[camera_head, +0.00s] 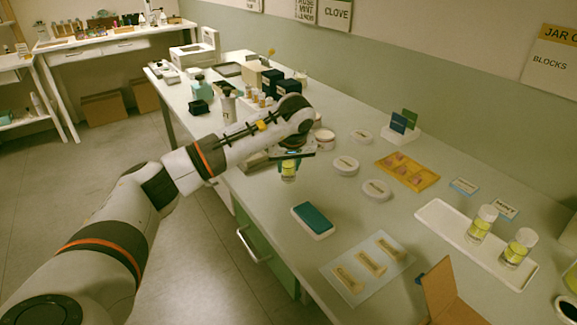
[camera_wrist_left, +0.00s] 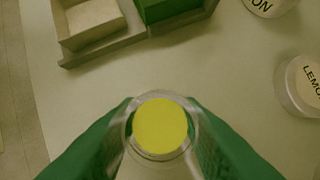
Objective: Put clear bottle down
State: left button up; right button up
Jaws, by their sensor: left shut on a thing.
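A clear bottle with yellow-green contents (camera_head: 289,173) is held by my left gripper (camera_head: 290,160) above the table near its front edge. In the left wrist view the bottle (camera_wrist_left: 160,126) shows from above as a clear ring around a yellow disc, between the two green fingers (camera_wrist_left: 160,140). The gripper is shut on it. I cannot tell whether its base touches the table. Two similar bottles with pale caps (camera_head: 482,223) (camera_head: 518,247) stand in a long white tray (camera_head: 441,219) at the right. My right gripper is not in view.
White round jars (camera_head: 376,190) stand right of the gripper. A yellow tray (camera_head: 408,172), a teal-topped block (camera_head: 313,220) and a sheet with labelled strips (camera_head: 367,267) lie nearby. A grey holder with a green block (camera_wrist_left: 165,8) is close by in the wrist view.

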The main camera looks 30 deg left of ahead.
pick_arm(q)
jog(key=shift+f, duration=0.4)
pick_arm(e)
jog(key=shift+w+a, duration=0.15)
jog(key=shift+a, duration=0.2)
pick_arm(q)
jog(key=shift+f, duration=0.15)
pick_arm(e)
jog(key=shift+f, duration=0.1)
pick_arm(q)
jog(key=o, duration=1)
jog(key=shift+c, duration=0.2)
jog(key=shift+o, duration=0.7)
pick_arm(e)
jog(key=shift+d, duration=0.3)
pick_arm(q)
jog(key=shift+r, duration=0.3)
jog(key=v, duration=1.1)
jog(key=shift+s+r, duration=0.15)
jog(key=shift+r, duration=0.15)
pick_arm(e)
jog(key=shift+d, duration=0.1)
